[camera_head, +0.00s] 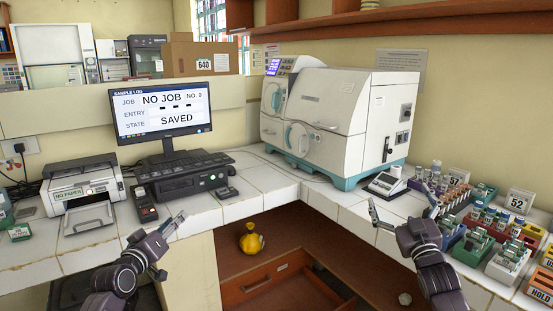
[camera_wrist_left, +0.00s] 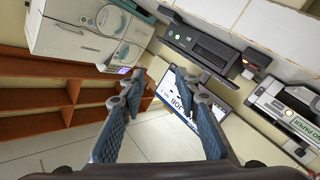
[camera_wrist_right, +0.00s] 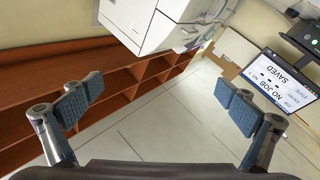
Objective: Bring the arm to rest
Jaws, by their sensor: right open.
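My left arm enters from the left in the head view. Its dark gripper (camera_head: 173,245) hangs empty in front of the counter edge, below the keyboard unit. In the left wrist view the left gripper's fingers (camera_wrist_left: 158,85) stand apart with nothing between them. My right gripper (camera_head: 400,203) is in front of the right counter, left of the tube racks. In the right wrist view its fingers (camera_wrist_right: 165,98) are wide apart and empty. Neither gripper visibly holds anything.
A monitor (camera_head: 161,112) reads "NO JOB" and "SAVED". A printer (camera_head: 84,190) stands at left, a white incubator-like machine (camera_head: 335,115) in the corner. Several racks (camera_head: 472,246) crowd the right counter near my right gripper. A yellow object (camera_head: 251,241) sits on the lower shelf.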

